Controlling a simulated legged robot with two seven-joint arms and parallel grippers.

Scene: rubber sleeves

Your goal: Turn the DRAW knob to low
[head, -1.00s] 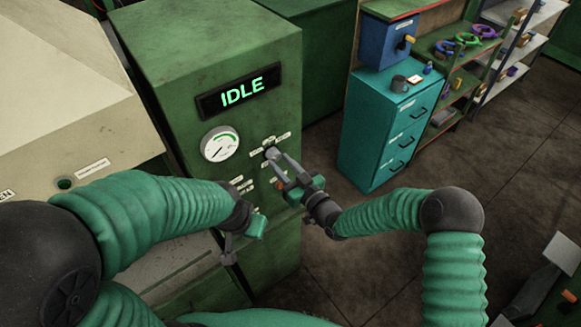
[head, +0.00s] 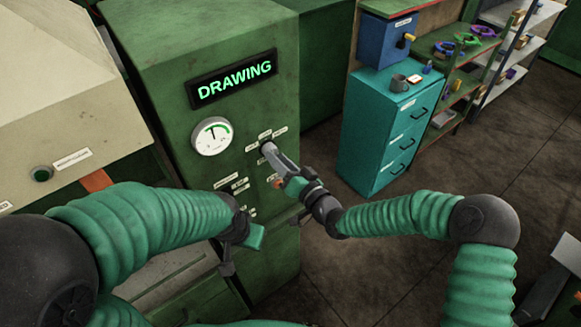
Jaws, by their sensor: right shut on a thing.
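The green control cabinet (head: 165,75) stands in front of me, and its display (head: 234,80) reads DRAWING. A round white gauge (head: 212,136) is below the display. My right gripper (head: 267,149) is at the panel to the right of the gauge, shut on the knob below a row of small white labels (head: 266,136). The knob is mostly hidden by the fingers, and the label text is too small to read. My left gripper (head: 230,263) hangs low in front of the cabinet, apart from the panel; its fingers are too unclear to judge.
A beige machine (head: 60,75) with a green button (head: 41,174) stands at the left. A teal drawer cabinet (head: 385,125) with a mug (head: 399,82) and a blue box (head: 386,40) is at the right. Shelves stand behind it.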

